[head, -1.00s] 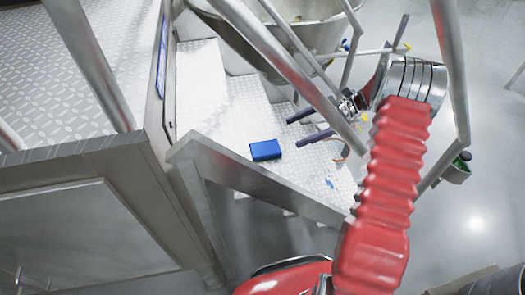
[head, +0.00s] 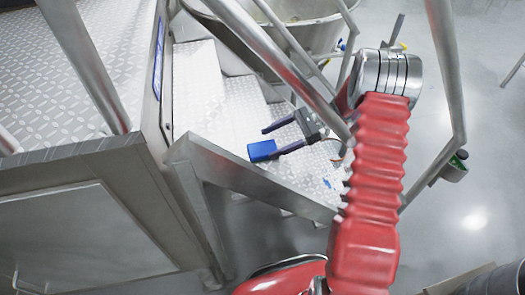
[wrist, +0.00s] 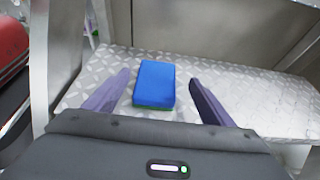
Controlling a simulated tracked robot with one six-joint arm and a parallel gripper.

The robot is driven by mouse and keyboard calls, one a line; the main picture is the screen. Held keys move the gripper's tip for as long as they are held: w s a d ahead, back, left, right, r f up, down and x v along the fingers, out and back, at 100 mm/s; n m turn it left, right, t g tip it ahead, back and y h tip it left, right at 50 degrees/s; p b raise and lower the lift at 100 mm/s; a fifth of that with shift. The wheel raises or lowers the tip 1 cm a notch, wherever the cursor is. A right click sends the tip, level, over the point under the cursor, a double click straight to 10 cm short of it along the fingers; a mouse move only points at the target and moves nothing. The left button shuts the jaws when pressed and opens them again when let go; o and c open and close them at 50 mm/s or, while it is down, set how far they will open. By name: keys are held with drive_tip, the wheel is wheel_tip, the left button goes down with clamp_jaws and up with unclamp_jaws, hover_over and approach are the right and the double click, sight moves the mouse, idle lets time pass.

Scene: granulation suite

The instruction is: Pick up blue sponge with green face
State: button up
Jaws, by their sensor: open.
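The blue sponge (head: 261,151) lies on a metal tread-plate step. In the wrist view the sponge (wrist: 155,83) sits between my two fingers, blue side up, with a thin green edge along its near lower side. My gripper (head: 272,139) is open, its purple fingers pointing left over the step; the lower finger overlaps the sponge's right end in the head view. In the wrist view my gripper (wrist: 160,88) has a finger on either side of the sponge, with a gap on both sides. The sponge's underside is hidden.
The step (wrist: 250,105) is one of several in a staircase with metal handrails (head: 262,45). A slanted stair rail (head: 250,190) runs just in front of the sponge. A steel vessel (head: 300,30) stands behind. A small container (head: 455,168) hangs on the right rail.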

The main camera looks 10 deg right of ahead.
sight(262, 148)
idle(0.3)
drive_tip(key=shift+s+f+x, duration=0.1)
drive_tip(key=shift+x, duration=1.25)
drive_tip(key=shift+s+f+x, duration=0.1)
drive_tip(key=shift+x, duration=1.2)
drive_tip(key=shift+d, duration=0.1)
drive_tip(key=c, duration=1.2)
drive_tip(key=shift+r, duration=0.1)
wheel_tip(262, 148, up, 10)
drive_tip(key=shift+f, duration=0.1)
